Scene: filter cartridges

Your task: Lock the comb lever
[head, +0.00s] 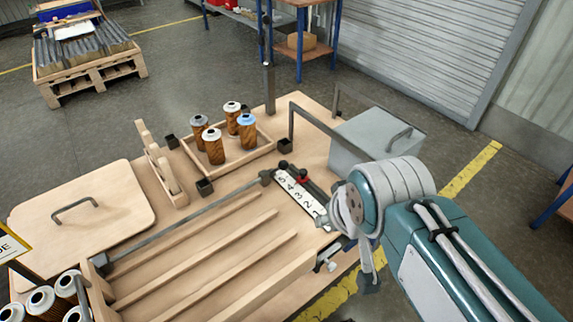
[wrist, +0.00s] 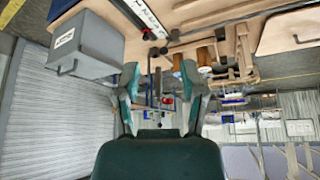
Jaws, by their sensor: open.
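My gripper (head: 368,280) is beyond the right edge of the wooden workbench in the head view, partly hidden by my own wrist. In the wrist view its two fingers (wrist: 160,88) are spread, with nothing held between them. A white number strip (head: 297,200) lies on the bench's right side, with a dark bar, black knobs (head: 283,165) and a small red part (head: 302,180) at its far end. The strip also shows in the wrist view (wrist: 150,14). A long grey rod (head: 190,219) runs along wooden slats to that corner. I cannot tell which part is the comb lever.
A wooden tray (head: 262,150) holds several filter cartridges (head: 213,147). A grey lidded box (head: 375,140) stands at the bench's right rear. A wooden panel with a handle (head: 85,225) lies on the left. More cartridges (head: 42,300) stand at lower left.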

